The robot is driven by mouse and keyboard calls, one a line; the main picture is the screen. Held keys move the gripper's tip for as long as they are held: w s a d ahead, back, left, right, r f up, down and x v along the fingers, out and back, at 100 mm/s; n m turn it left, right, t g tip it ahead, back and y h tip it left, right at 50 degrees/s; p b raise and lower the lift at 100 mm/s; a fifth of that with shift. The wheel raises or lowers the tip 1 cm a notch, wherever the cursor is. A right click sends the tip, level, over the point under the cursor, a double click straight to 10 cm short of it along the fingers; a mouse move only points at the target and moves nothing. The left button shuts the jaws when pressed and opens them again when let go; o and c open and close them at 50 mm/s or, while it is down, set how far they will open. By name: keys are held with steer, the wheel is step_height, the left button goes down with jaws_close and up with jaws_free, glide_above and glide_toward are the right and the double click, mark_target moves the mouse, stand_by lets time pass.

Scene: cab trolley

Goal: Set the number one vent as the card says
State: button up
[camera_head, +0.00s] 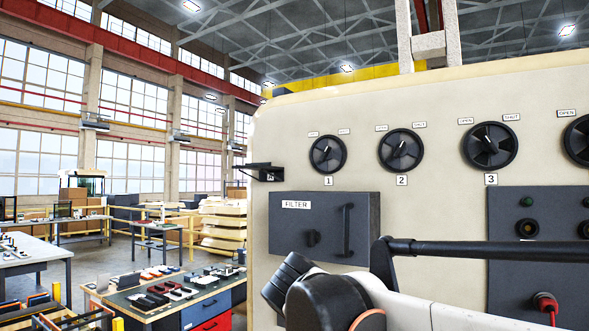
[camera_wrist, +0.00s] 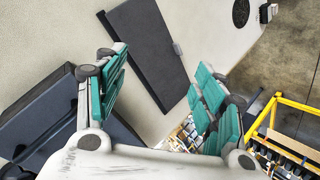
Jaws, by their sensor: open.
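The number one vent (camera_head: 328,154) is a round black dial on the cream cab panel (camera_head: 262,235), above a white "1" plate (camera_head: 328,181). Two small labels sit above it, too small to read for certain. A pale pointer line on the dial seems to lean to the upper left. No readable card shows in either view. My gripper (camera_wrist: 160,92) is open and empty in the wrist view, its teal-padded fingers spread wide before a cream surface and a dark slab (camera_wrist: 145,50). It is apart from the number one vent.
Vents two (camera_head: 401,151) and three (camera_head: 489,146) stand to the right, with OPEN and SHUT labels above three. A dark FILTER box (camera_head: 325,228) with a handle juts out below vent one. A black bracket (camera_head: 265,172) sticks out at the panel's left edge. Workbenches (camera_head: 165,300) stand left.

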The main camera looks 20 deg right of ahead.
steer(key=w+d+r+h+p, duration=0.1)
steer(key=w+r+p, duration=0.2)
steer(key=r, duration=0.4)
steer(key=w+r+t+h+p, duration=0.1)
steer(key=w+r+p, duration=0.25)
steer(key=r, duration=0.45)
steer(key=w+d+r+h+p, duration=0.1)
steer(key=w+r+h+p, duration=0.2)
steer(key=r, duration=0.4)
steer(key=n+t+h+p, duration=0.1)
steer(key=t+p, duration=0.1)
steer(key=p, duration=0.4)
glide_toward(324, 154)
steer(key=p+x, duration=0.2)
steer(key=x, duration=0.8)
steer(key=shift+p, duration=0.35)
steer(key=shift+s, duration=0.1)
steer(key=c, duration=1.1)
